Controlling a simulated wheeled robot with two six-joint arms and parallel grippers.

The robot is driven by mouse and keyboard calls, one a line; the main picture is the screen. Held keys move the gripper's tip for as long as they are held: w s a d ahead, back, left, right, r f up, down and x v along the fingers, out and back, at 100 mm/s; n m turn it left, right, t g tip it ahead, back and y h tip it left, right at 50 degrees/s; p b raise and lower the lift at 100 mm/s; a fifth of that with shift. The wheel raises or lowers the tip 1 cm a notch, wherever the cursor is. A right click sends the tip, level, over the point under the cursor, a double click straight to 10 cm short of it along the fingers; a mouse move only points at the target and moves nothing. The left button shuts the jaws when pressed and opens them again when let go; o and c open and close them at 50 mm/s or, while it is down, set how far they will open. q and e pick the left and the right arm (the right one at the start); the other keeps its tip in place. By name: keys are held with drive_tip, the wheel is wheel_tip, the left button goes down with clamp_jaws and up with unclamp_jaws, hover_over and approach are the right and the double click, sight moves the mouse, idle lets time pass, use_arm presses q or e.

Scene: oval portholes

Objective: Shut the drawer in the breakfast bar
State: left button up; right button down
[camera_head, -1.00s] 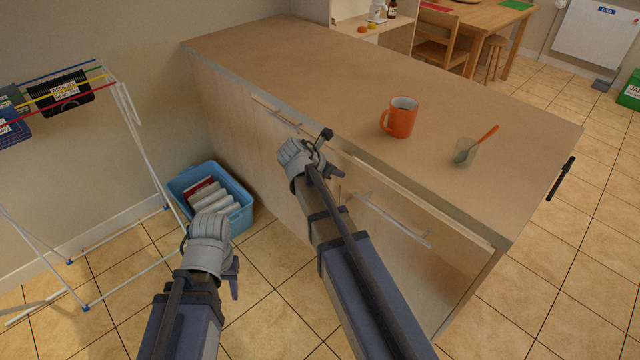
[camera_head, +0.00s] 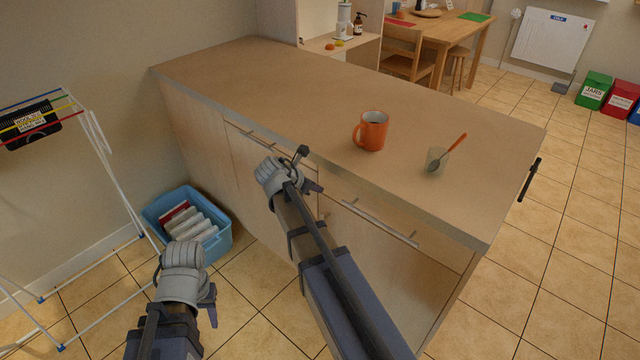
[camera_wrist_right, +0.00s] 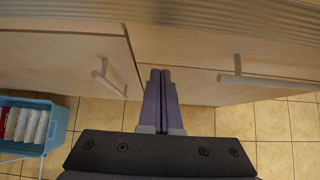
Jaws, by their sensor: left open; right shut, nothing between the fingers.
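The breakfast bar (camera_head: 300,85) stands in the middle of the head view, with a wide wooden top. Its right drawer front (camera_head: 440,247) has a long bar handle (camera_head: 380,223). The front looks near flush under the top, but I cannot tell whether a small gap is left. My right gripper (camera_head: 316,188) is shut and empty, in front of the bar near the left end of this drawer. In the right wrist view its fingers (camera_wrist_right: 160,75) point between two handles. My left gripper (camera_head: 211,303) is open and empty, low over the floor, apart from the bar.
A blue crate (camera_head: 222,240) sits on the floor left of the bar, beside a drying rack (camera_head: 120,185).

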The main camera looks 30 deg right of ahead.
drive_tip(key=p+v, duration=0.7)
drive_tip(key=v, duration=0.3)
drive_tip(key=shift+s+a, duration=0.15)
drive_tip(key=shift+a, duration=0.15)
drive_tip(key=s+a+r+m+g+y+p, duration=0.1)
drive_tip(key=s+a+m+g+y+p, duration=0.2)
drive_tip(key=s+a+m, duration=1.5)
drive_tip(key=s+a+y+p, duration=0.1)
drive_tip(key=a+y+p, duration=0.1)
drive_tip(key=y+p, duration=0.2)
drive_tip(key=shift+s+a+r+m+g+p, duration=0.2)
drive_tip(key=shift+s+r+m+g+p, duration=0.1)
drive_tip(key=shift+p, duration=0.15)
drive_tip(key=shift+w, duration=0.1)
